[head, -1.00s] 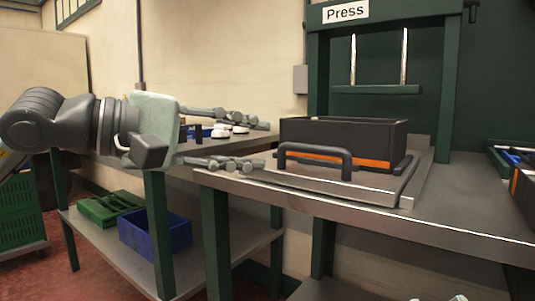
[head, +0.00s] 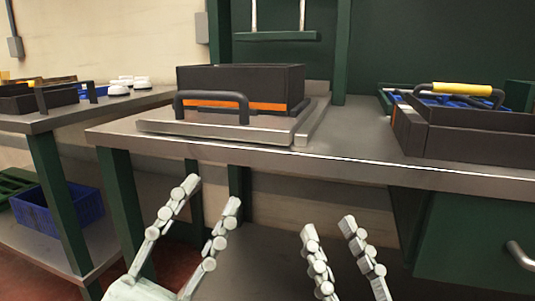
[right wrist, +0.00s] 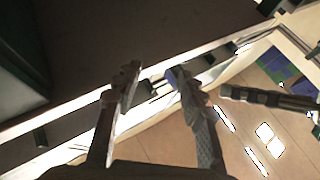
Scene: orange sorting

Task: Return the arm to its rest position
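My left gripper (head: 207,212) is at the lower middle of the head view, in front of and below the table edge, with its fingers apart and nothing between them. My right gripper (head: 329,230) is to its right, also below the table edge, fingers apart and empty. The right wrist view shows the right gripper's two fingers (right wrist: 152,80) spread with a gap between them. A dark crate (head: 240,84) with an orange stripe sits on the metal plate (head: 200,131) on the table, away from both grippers. The arms behind the grippers are mostly out of view.
The metal worktable (head: 345,150) edge runs above both grippers. A dark tray (head: 460,136) with a yellow-grip handle stands on it at right. A side table (head: 60,116) at left holds white items (head: 130,81) and dark boxes. A blue bin (head: 60,205) is on its lower shelf.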

